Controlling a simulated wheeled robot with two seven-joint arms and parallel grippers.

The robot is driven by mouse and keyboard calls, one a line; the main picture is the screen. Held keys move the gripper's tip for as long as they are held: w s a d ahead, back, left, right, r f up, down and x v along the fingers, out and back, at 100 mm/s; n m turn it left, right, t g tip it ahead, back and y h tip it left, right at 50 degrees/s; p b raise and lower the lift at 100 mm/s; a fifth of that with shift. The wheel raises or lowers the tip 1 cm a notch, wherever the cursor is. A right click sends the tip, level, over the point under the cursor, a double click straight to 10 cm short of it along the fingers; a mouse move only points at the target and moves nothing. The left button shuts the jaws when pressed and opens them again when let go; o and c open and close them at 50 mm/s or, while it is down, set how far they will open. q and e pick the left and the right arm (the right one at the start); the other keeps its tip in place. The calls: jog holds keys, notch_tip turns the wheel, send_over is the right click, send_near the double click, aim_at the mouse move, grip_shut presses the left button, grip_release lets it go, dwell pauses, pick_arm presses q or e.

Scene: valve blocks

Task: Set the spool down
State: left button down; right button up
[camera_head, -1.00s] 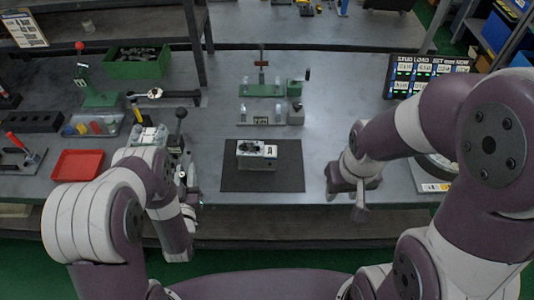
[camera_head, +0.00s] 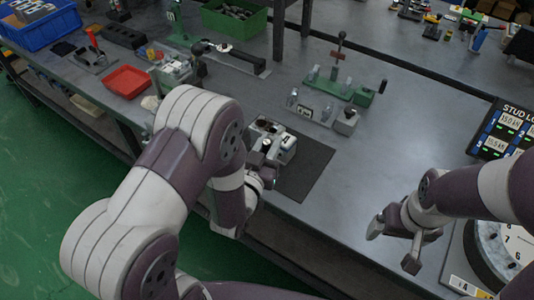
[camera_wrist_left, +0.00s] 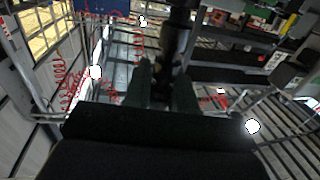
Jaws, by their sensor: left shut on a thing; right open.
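My left gripper (camera_head: 264,178) is at the near left edge of the dark mat, close beside the pale valve block (camera_head: 287,144). In the left wrist view it is shut on the spool (camera_wrist_left: 176,38), a dark, roughly cylindrical piece between the fingers (camera_wrist_left: 162,78). In the head view the spool cannot be told apart clearly from the gripper and the block. The valve block sits on the mat (camera_head: 308,178) with dark round openings on top. My right gripper (camera_head: 394,245) is open and empty over the front of the bench, right of the mat.
Behind the mat stand a grey fixture (camera_head: 326,115) and a green stand (camera_head: 348,92) with an upright lever. A red tray (camera_head: 126,81) and a green bin (camera_head: 234,20) are at the left. A dial gauge (camera_head: 500,250) is at the right.

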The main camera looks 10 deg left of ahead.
pick_arm(q)
jog(key=w+f, duration=0.1)
jog(key=f, duration=0.1)
jog(key=w+a+f, duration=0.1)
jog(key=f, duration=0.1)
jog(key=w+a+f, duration=0.1)
jog(key=f, duration=0.1)
jog(key=shift+w+a+f+b, duration=0.2)
jog(key=shift+w+f+b, duration=0.1)
jog(key=shift+w+f, duration=0.1)
jog(key=shift+s, duration=0.1)
jog(key=shift+s+f, duration=0.1)
jog(key=c, duration=0.9)
grip_release()
